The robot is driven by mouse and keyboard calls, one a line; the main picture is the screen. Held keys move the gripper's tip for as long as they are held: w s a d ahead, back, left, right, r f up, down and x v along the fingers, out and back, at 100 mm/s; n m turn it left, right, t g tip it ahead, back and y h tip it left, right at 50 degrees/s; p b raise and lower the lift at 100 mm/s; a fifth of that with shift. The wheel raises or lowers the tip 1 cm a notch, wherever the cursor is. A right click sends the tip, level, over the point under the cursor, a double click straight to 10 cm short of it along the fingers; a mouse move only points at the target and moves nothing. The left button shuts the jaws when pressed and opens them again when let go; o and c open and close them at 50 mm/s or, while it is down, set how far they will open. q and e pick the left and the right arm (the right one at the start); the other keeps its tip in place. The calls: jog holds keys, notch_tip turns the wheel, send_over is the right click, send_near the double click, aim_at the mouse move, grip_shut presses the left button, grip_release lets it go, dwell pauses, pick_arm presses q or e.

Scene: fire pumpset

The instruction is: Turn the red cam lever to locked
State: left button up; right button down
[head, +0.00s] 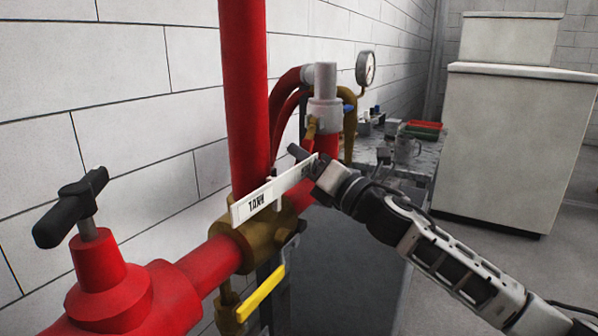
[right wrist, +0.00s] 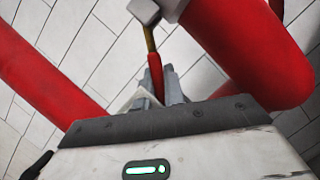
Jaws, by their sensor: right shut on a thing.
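The red cam lever (right wrist: 156,74) shows in the right wrist view as a slim red handle on a brass-coloured stem, hanging from a pale grey fitting (right wrist: 146,9). My right gripper (right wrist: 160,88) is shut on its lower end, with a finger on either side. In the head view my right gripper (head: 306,158) reaches in from the right, just below the grey coupling (head: 324,114) on the red pipe. The white label plate partly covers that spot, so the lever's grip is mostly hidden there. My left gripper is not in view.
A white label plate (head: 262,203) stands close in front of my right gripper. A thick red pipe (head: 243,90) rises beside it. A yellow-handled valve (head: 261,293) is below, and a black-handled valve (head: 72,207) at the left. A bench (head: 424,158) and grey cabinet (head: 520,140) stand behind.

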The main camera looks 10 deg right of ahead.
jog(key=shift+w+d+f+n+y+b, duration=0.25)
jog(key=shift+f+n+y+b, duration=0.15)
jog(key=shift+f+n+b, duration=0.25)
jog(key=shift+w+d+n+y+b, duration=0.15)
jog(key=shift+n+y+b, duration=0.05)
jog(key=shift+n+b, duration=0.4)
jog(key=shift+w+d+n+y+b, duration=0.1)
jog(key=shift+w+n+y+b, duration=0.1)
jog(key=shift+n+b, duration=0.35)
jog(key=n+b, duration=0.1)
jog(key=n+g+y+b, duration=0.1)
jog(key=shift+w+d+f+b, duration=0.1)
jog(key=shift+w+d+b, duration=0.2)
jog(key=shift+w+d+n+g+y+b, duration=0.1)
jog(key=shift+n+g+y+b, duration=0.25)
jog(key=shift+n, duration=0.25)
jog(key=shift+r, duration=0.2)
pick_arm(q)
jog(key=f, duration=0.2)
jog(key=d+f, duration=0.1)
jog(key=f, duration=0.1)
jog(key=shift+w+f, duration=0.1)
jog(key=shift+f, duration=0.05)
pick_arm(e)
jog(key=shift+d+n, duration=0.1)
jog(key=shift+n, duration=0.2)
